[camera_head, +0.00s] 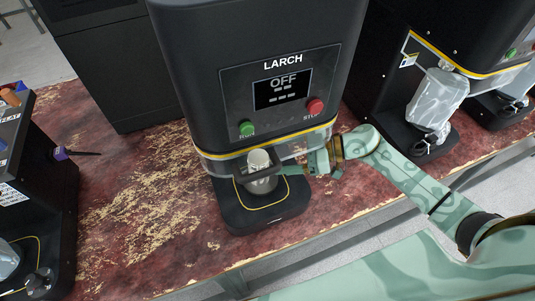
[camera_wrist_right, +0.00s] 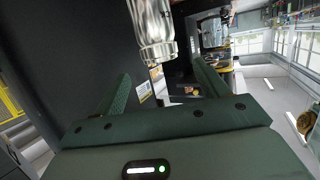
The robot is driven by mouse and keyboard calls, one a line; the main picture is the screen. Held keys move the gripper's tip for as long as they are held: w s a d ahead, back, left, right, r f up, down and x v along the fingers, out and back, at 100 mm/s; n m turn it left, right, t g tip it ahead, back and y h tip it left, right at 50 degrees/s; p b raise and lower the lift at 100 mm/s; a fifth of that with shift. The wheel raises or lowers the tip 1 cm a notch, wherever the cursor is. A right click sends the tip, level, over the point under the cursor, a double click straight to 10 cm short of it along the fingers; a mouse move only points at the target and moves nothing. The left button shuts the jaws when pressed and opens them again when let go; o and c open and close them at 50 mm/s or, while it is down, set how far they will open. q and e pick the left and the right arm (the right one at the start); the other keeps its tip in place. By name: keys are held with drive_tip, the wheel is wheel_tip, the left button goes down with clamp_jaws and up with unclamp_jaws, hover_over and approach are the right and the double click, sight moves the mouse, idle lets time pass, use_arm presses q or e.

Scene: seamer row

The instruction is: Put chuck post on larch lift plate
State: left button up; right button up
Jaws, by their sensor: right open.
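The black LARCH machine (camera_head: 278,95) stands in the middle of the head view, its screen reading OFF. Its low black lift plate (camera_head: 280,211), marked with a yellow outline, juts out at the bottom. A shiny metal cylinder, which looks like the chuck post (camera_head: 262,184), is upright over the plate under the machine's head; contact with the plate is unclear. My right gripper (camera_head: 289,171) is close beside it on the right. In the right wrist view the open fingers (camera_wrist_right: 165,84) point at the cylinder (camera_wrist_right: 155,35), which shows just beyond them. My left gripper is out of view.
Another black machine (camera_head: 395,60) with a bagged part (camera_head: 437,98) stands at right. A dark unit (camera_head: 45,180) with tools stands at left. The worn red bench (camera_head: 145,215) is clear between that unit and the LARCH machine. The bench's front edge runs below.

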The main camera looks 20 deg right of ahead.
drive_tip(key=v, duration=0.6)
